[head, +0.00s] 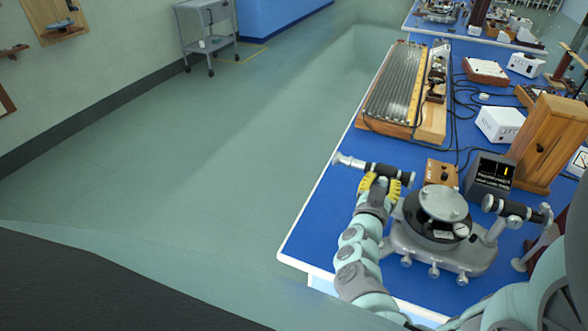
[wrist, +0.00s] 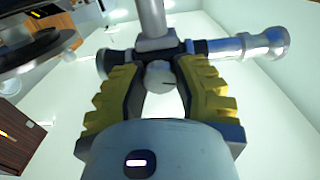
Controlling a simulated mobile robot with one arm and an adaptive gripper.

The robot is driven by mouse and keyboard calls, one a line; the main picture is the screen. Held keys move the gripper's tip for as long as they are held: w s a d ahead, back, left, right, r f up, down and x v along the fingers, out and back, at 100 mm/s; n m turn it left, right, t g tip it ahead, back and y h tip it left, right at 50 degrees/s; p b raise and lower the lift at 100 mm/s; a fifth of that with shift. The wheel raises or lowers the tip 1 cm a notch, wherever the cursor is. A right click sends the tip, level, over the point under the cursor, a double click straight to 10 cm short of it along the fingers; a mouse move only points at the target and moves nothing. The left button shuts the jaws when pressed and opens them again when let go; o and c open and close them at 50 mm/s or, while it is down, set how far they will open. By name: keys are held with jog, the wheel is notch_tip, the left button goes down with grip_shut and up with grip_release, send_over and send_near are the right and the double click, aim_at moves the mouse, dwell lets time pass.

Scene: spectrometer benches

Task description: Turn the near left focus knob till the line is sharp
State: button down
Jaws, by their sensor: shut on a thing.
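The spectrometer (head: 440,235), with a grey base and round table, stands at the near edge of the blue bench. Its left tube (head: 380,169) is black and silver and lies above my gripper (head: 385,184). In the wrist view the tube (wrist: 262,45) crosses above my gripper (wrist: 162,68). The yellow-padded fingers are shut on the small pale focus knob (wrist: 158,77) under the tube, one on each side. The knob is hidden in the head view.
The right tube (head: 515,208) points to the right. A wooden box (head: 440,173) stands behind the left tube, and a wooden cabinet (head: 548,142) behind the display. A grooved tray (head: 398,85) and black cables lie farther back. The floor (head: 200,150) left of the bench is clear.

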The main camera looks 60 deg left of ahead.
jog(key=c, duration=0.6)
grip_release()
jog(key=shift+c, duration=0.2)
jog(key=v, duration=1.2)
